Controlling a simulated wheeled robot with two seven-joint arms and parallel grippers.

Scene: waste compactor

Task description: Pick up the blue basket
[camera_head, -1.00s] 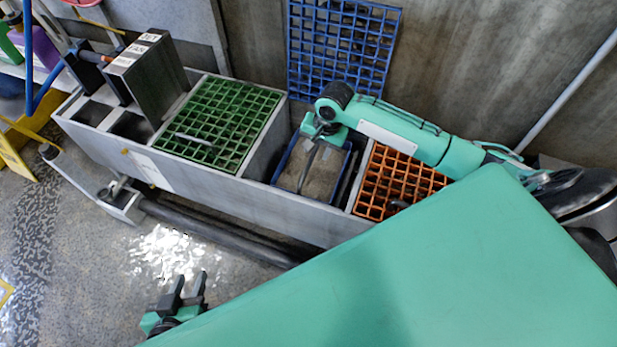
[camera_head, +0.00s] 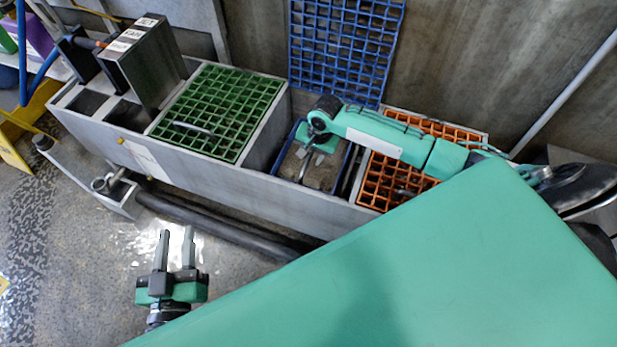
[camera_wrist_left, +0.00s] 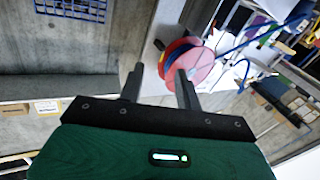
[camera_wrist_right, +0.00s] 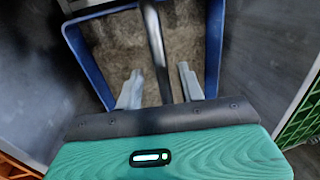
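The blue basket (camera_head: 345,168) sits in an open compartment of the long grey trough, holding brownish, gritty material. Its dark handle (camera_wrist_right: 154,40) stands up across the middle in the right wrist view, where the basket's blue rim (camera_wrist_right: 214,50) also shows. My right gripper (camera_head: 315,157) is above the basket, pointing down. In the right wrist view its two fingers (camera_wrist_right: 160,85) are apart, with the handle running between them; I cannot tell whether either touches it. My left gripper (camera_head: 175,238) is open and empty over the floor in front of the trough.
A green grate (camera_head: 222,105) covers the trough left of the basket; orange grates (camera_head: 385,185) lie to the right. A blue grate (camera_head: 345,45) leans on the back wall. Dark pipes (camera_head: 215,228) run along the trough's front. A red reel (camera_wrist_left: 195,65) shows in the left wrist view.

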